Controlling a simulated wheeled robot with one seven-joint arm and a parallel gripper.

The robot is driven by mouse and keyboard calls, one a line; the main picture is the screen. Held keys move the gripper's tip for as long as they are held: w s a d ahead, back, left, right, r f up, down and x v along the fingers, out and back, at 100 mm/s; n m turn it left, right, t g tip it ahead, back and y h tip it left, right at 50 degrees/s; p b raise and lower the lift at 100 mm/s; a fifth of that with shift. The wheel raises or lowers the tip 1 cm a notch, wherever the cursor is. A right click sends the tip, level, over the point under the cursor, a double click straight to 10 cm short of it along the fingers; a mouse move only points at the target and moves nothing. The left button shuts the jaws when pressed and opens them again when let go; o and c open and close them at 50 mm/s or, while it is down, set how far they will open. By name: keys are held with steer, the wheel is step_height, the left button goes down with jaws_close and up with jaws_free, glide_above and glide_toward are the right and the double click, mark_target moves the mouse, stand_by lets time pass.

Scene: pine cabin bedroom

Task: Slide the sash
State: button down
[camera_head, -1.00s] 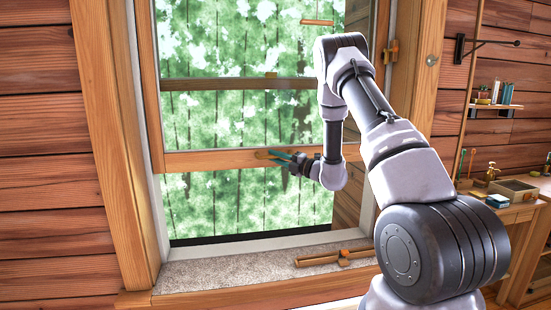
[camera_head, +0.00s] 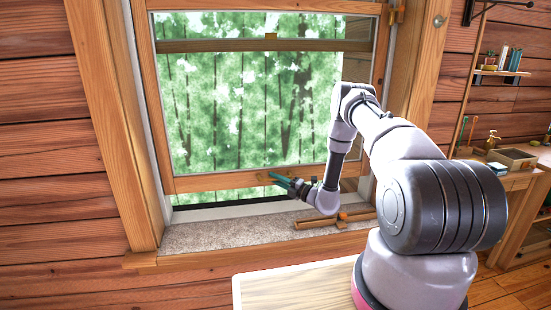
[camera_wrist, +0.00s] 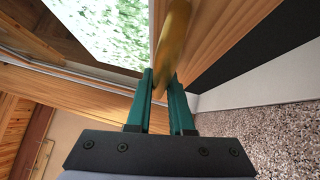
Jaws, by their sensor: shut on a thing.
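The wooden sash (camera_head: 215,183) is a glazed frame in the window, its bottom rail a little above the sill, with a narrow open gap below it. My gripper (camera_head: 280,181) reaches the middle of that rail from the right. In the wrist view, the green fingers of my gripper (camera_wrist: 162,88) are closed around a brass handle (camera_wrist: 175,38) on the sash rail (camera_wrist: 210,40). In the head view my fingers partly cover the handle.
The speckled sill (camera_head: 215,234) lies below the gap. A wooden bar (camera_head: 320,223) with an orange fitting lies on its right part. A pale wooden tabletop (camera_head: 290,288) is in front. On the right are a desk with a small box (camera_head: 512,159) and a wall shelf (camera_head: 500,72).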

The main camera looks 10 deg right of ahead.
step_height(320, 180, down, 9)
steer(key=shift+f, duration=0.15)
steer(key=shift+s, duration=0.1)
steer(key=c, duration=0.8)
jaws_free()
steer(key=v, duration=1)
steer(key=shift+s+d, duration=0.25)
steer(key=shift+d, duration=0.05)
